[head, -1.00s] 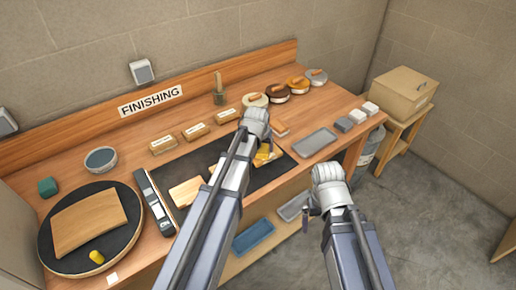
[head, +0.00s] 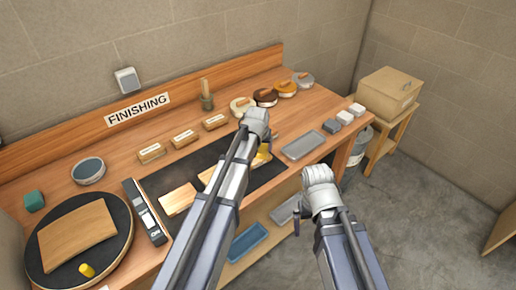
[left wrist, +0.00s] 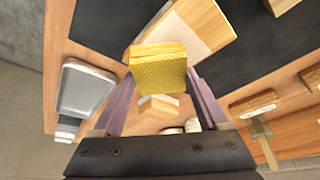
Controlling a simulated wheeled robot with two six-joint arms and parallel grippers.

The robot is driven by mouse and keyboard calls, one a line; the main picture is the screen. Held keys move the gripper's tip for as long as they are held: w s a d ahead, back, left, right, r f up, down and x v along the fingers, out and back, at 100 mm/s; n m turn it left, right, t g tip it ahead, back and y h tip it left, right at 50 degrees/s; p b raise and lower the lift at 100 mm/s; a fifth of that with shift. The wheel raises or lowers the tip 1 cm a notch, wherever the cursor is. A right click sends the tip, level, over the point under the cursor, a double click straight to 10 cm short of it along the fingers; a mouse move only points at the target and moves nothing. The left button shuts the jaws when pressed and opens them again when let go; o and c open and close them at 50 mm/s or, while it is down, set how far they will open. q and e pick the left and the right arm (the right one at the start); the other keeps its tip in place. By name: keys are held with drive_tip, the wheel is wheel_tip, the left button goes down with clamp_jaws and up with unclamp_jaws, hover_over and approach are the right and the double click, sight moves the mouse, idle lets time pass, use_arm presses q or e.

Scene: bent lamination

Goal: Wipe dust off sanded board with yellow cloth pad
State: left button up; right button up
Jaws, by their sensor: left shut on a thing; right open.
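My left gripper (left wrist: 155,95) is shut on the yellow cloth pad (left wrist: 158,68), which sits between its purple fingers. In the head view the pad (head: 262,156) shows partly behind my left wrist. A flat board (left wrist: 195,30) lies just beyond the pad in the left wrist view. Part of it is pale and greyish, part clear wood. I cannot tell whether the pad touches it. In the head view my left arm mostly hides this area of the black mat. My right gripper (head: 297,222) is open and empty in front of the bench edge.
Another wood board (head: 177,199) lies on the black mat (head: 155,181). A round turntable (head: 120,222) with a curved panel (head: 77,235) stands at left. A grey tray (head: 304,145), sanding blocks (head: 344,117) and round tins (head: 266,97) sit on the bench.

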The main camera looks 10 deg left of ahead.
use_arm(q)
drive_tip(key=shift+s+a, duration=0.1)
drive_tip(key=shift+s+a+f, duration=0.1)
drive_tip(key=shift+s+a, duration=0.95)
drive_tip(key=shift+s, duration=0.2)
drive_tip(key=shift+s+a, duration=0.95)
drive_tip(key=shift+w+d+r, duration=0.2)
drive_tip(key=shift+w+d, duration=0.75)
drive_tip(key=shift+w, duration=0.2)
drive_tip(key=shift+w+d+f, duration=0.1)
drive_tip(key=shift+w+d, duration=1.05)
drive_tip(key=shift+s+a, duration=1.05)
drive_tip(key=shift+s, duration=0.1)
